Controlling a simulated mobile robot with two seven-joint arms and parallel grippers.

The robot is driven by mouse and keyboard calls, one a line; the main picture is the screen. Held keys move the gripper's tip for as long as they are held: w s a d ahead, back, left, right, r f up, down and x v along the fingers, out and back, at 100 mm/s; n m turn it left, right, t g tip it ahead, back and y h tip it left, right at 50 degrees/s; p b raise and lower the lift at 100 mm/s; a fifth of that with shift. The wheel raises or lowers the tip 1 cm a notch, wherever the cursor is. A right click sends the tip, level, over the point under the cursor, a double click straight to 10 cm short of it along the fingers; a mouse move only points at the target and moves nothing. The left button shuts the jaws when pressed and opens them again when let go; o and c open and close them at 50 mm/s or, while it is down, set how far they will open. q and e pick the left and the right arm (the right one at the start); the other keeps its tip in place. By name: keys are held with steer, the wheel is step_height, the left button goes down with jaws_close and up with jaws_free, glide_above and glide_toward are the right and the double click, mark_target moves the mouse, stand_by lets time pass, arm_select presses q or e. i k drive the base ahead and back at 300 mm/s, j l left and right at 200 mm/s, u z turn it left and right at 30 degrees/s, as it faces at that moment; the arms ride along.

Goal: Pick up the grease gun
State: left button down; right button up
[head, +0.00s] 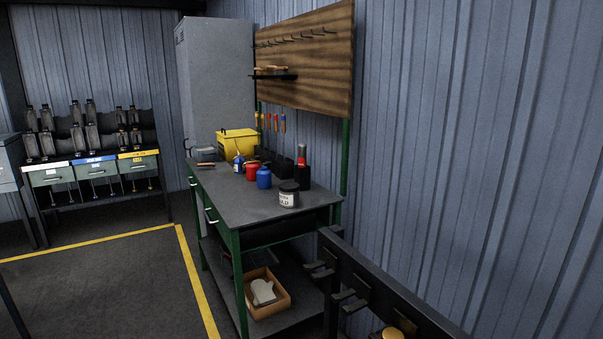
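I cannot make out a grease gun for certain. On the grey top of the green-framed workbench (240,205), an upright black object with a red band (302,170) stands near the wall; it is too small to tell what it is. A small blue and white item with a thin spout (238,164) stands by the yellow box (237,143). A red can (252,171), a blue can (264,178) and a dark-lidded jar with a pale label (289,195) stand nearer the front. Neither of my grippers is in view.
A wooden tool board (310,62) hangs above the bench, with screwdrivers below it. A cardboard box (268,294) sits on the lower shelf. A black rack with hooks (365,290) stands at the right. Open floor (110,285) with yellow lines lies left of the bench.

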mark_target(302, 148)
steer(key=i+z, duration=0.3)
steer(key=z, duration=0.15)
steer(key=i+j+z, duration=0.15)
steer(key=j+z, duration=0.25)
steer(key=i+j+z, duration=0.15)
steer(key=z, duration=0.25)
steer(key=j+z, duration=0.75)
